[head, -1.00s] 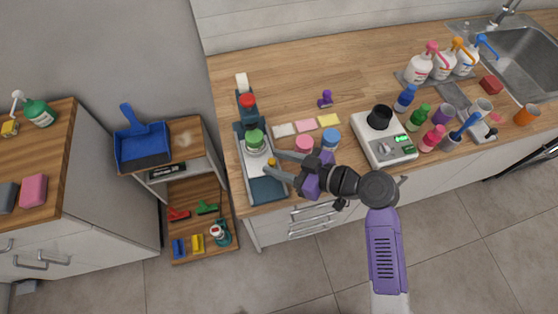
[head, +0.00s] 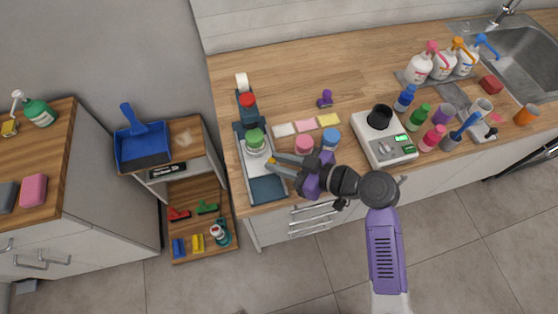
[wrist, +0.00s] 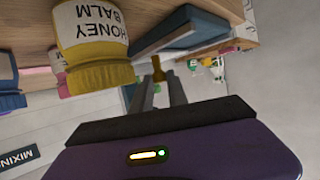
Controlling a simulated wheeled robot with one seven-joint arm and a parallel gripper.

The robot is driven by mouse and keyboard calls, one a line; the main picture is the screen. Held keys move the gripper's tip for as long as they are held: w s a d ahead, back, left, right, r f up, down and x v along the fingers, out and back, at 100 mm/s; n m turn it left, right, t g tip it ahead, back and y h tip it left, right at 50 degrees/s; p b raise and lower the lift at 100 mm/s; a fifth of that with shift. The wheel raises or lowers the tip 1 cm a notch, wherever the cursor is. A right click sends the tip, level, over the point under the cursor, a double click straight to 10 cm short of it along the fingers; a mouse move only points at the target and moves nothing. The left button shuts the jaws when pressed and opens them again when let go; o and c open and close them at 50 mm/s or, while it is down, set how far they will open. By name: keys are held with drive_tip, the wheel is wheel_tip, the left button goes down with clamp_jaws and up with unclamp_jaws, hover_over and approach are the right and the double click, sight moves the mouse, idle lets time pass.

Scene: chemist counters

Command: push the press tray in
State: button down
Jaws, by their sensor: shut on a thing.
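The press (head: 246,115) stands at the left end of the wooden counter, with a dark blue base (head: 268,190) and a red-topped column. Its pale tray (head: 255,169) lies on the base, leaving the dark front part of the base bare. A green-lidded jar (head: 255,139) stands on the tray. A small brass knob (wrist: 157,68) shows at the tips of my gripper fingers in the wrist view. My gripper (head: 272,160) is at the tray's right side, shut on this knob. The fingers hide part of the tray edge in the head view.
A pink-lidded jar (head: 304,145) and a blue-lidded jar (head: 330,139) stand close to the right of my gripper. A yellow jar labelled honey balm (wrist: 92,40) is close in the wrist view. Colored cards (head: 306,126) lie behind. The counter's front edge is near.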

idle(0.7)
drive_tip(key=w+b, duration=0.2)
drive_tip(key=w, duration=0.1)
drive_tip(key=shift+w+a+f+b, duration=0.1)
drive_tip(key=shift+a+b, duration=0.3)
drive_tip(key=shift+w+r, duration=0.1)
drive_tip(key=shift+r, duration=0.1)
drive_tip(key=c, duration=1.3)
unclamp_jaws()
drive_tip(key=shift+w, duration=0.1)
drive_tip(key=b+v, duration=0.1)
drive_tip(key=v, duration=0.6)
drive_tip(key=shift+f+b, duration=0.15)
drive_tip(key=shift+b, duration=0.15)
drive_tip(key=shift+s+d+r, duration=0.25)
drive_tip(key=shift+d, duration=0.05)
